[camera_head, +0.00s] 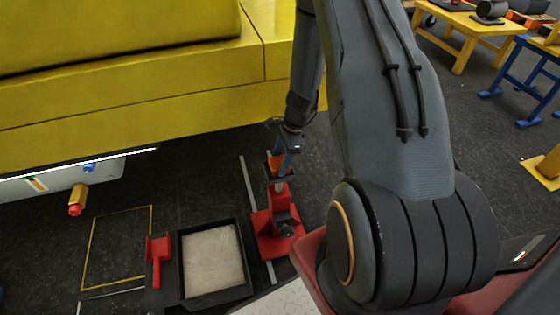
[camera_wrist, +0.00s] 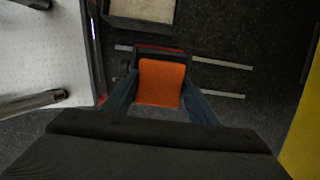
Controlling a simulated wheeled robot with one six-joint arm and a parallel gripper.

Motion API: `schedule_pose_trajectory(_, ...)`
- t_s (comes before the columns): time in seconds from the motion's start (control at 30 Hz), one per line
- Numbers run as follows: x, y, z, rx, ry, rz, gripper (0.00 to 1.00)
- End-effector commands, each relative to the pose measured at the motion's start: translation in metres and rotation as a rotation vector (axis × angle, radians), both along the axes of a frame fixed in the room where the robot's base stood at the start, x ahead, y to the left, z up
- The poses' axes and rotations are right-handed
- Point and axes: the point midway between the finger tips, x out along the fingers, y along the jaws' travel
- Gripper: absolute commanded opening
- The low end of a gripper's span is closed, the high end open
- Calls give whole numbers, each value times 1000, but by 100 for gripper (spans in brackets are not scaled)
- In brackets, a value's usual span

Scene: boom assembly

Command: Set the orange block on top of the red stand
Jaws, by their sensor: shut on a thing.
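The orange block (camera_wrist: 161,83) is between the two fingers of my gripper (camera_wrist: 160,92) in the wrist view, and the fingers are shut on it. In the head view the orange block (camera_head: 275,166) shows at the end of my gripper (camera_head: 276,162), directly above the red stand (camera_head: 277,232). The stand has a wide red base on the dark floor and a narrower upright. In the wrist view the block hides most of the stand, and only a red edge (camera_wrist: 160,49) shows behind it. I cannot tell whether the block touches the stand's top.
A black tray with a pale filling (camera_head: 241,262) lies left of the stand, with a red bracket (camera_head: 158,262) beside it. A large yellow structure (camera_head: 140,95) rises behind. A yellow outline (camera_head: 118,247) marks clear floor. Yellow and blue tables stand at the far right.

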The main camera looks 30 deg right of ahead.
Motion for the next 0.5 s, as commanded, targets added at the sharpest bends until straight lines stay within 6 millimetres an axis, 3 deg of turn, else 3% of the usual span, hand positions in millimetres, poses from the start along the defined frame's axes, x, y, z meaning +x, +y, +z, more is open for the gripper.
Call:
schedule_pose_trajectory(0.13, 0, 0, -7, -2, 1, 0, 25)
schedule_pose_trajectory(0.17, -1, 0, -6, -2, 1, 1, 58)
schedule_pose_trajectory(0.23, -2, 0, -7, -1, 3, 2, 70)
schedule_pose_trajectory(0.5, -4, 1, -9, -2, 6, 2, 72)
